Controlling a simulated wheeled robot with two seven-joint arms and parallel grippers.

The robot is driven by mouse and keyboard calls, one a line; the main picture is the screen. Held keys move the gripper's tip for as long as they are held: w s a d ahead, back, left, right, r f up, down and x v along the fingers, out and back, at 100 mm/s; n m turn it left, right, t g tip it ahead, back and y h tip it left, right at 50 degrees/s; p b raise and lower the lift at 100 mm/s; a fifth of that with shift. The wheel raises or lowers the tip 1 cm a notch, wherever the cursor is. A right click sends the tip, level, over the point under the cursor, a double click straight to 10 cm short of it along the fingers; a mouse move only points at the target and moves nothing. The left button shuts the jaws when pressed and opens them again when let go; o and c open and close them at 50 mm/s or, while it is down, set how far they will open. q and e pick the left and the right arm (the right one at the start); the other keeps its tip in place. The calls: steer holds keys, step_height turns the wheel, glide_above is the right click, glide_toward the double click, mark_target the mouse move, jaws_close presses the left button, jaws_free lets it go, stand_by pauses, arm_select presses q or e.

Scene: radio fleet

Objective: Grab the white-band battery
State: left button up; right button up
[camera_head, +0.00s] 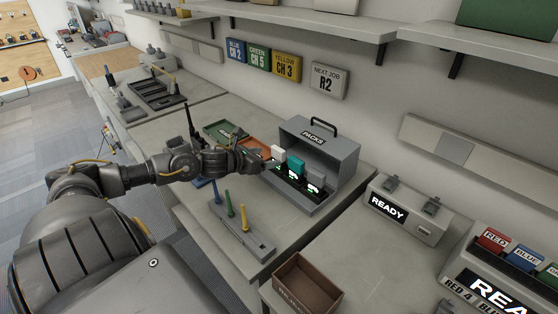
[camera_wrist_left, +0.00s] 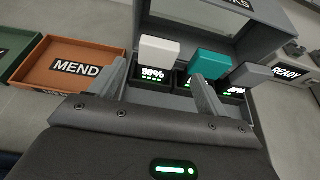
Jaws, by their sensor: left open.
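The white-band battery (camera_head: 278,152) stands at the left end of a row in the grey PACKS case (camera_head: 338,154). In the left wrist view the white-band battery (camera_wrist_left: 159,52) stands in a slot reading 90%. Beside it are a teal battery (camera_head: 295,165) and a grey battery (camera_head: 315,178). My left gripper (camera_head: 268,162) is open at the case's front, close to the white battery. In the left wrist view the open fingers (camera_wrist_left: 160,82) point toward the row, one at the left of the white battery, one in front of the teal one. My right gripper is not in view.
An orange MEND tray (camera_head: 252,146) and a green tray (camera_head: 222,131) lie left of the case. A rack with coloured pegs (camera_head: 243,232) stands in front. A brown box (camera_head: 307,286) and a READY unit (camera_head: 405,211) are to the right.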

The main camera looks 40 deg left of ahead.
mark_target(276, 154)
arm_select(q)
steer(key=shift+w, duration=0.3)
steer(key=p+x, duration=0.1)
steer(key=x, duration=0.3)
steer(key=shift+a, duration=0.2)
steer(key=shift+w+f, duration=0.15)
steer(key=shift+w, duration=0.15)
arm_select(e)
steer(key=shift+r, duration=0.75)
arm_select(q)
steer(key=shift+c, duration=1)
steer(key=c, duration=1)
